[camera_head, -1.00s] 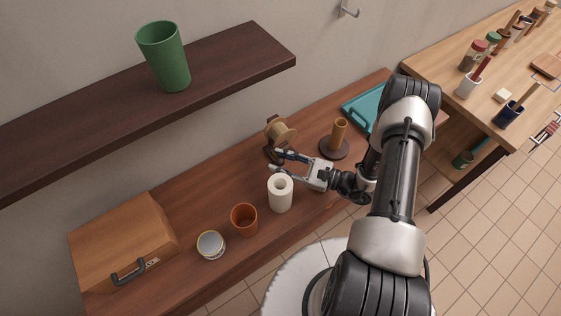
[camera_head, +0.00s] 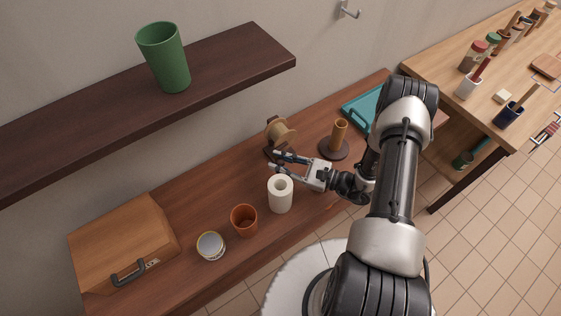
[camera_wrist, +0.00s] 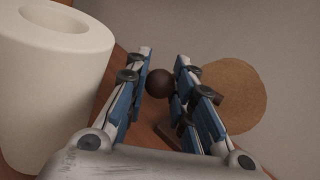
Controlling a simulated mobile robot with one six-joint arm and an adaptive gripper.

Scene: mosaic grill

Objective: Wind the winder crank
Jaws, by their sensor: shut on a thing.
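The winder is a spool-like drum (camera_head: 281,132) with tan round ends on a dark base, near the wall on the brown bench. In the wrist view its tan round end (camera_wrist: 236,92) shows behind my right finger. The crank's dark round knob (camera_wrist: 160,83) sits between my fingertips. My gripper (camera_head: 279,163) reaches the winder from the right and is shut on the knob; it also shows in the wrist view (camera_wrist: 162,82). My fingers hide most of the crank arm.
A white roll (camera_head: 280,196) stands close beside my gripper. An orange cup (camera_head: 244,220), a can (camera_head: 211,246) and a wooden box (camera_head: 120,240) are to the left. A brown post on a round base (camera_head: 334,149) and a teal tray (camera_head: 362,106) are to the right. A shelf with a green cup (camera_head: 165,58) hangs above.

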